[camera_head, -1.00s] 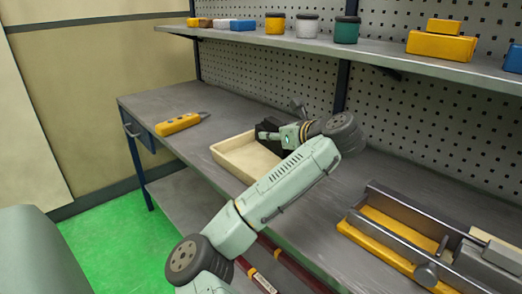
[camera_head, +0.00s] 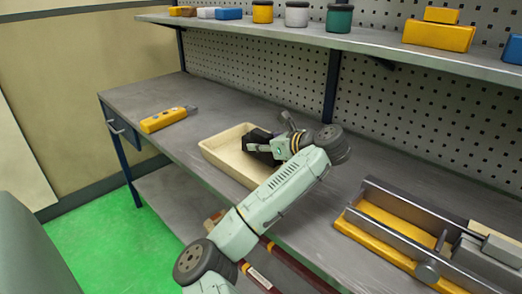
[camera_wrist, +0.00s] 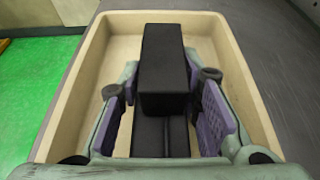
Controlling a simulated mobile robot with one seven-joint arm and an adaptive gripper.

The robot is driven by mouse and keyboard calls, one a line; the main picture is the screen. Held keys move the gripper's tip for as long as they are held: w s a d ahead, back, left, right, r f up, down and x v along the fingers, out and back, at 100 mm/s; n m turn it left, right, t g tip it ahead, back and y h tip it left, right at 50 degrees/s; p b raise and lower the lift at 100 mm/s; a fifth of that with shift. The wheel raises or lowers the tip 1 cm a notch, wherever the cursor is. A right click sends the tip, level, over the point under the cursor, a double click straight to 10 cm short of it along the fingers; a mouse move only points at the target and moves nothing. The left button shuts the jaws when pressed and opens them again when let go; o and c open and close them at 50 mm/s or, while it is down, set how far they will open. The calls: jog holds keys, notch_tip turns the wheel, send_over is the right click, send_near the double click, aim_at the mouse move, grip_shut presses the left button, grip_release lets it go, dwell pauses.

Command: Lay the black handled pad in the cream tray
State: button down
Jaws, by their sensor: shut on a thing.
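The cream tray (camera_head: 214,152) lies on the grey workbench, left of my arm in the head view. In the wrist view its rim (camera_wrist: 240,75) surrounds the pad on the far and both lateral sides. The black handled pad (camera_head: 258,141) is over the tray; its black block and the flatter part below show in the wrist view (camera_wrist: 163,65). My gripper (camera_wrist: 168,120) is shut on the pad, with a purple-lined finger on either side of it. I cannot tell whether the pad touches the tray floor.
A yellow tool (camera_head: 163,119) lies on the bench to the left. A metal and yellow fixture (camera_head: 405,230) stands at the right. A shelf (camera_head: 300,32) with several jars and blocks runs above the bench.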

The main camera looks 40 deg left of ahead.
jog(key=shift+f, duration=1.4)
jog(key=c, duration=1.2)
grip_release()
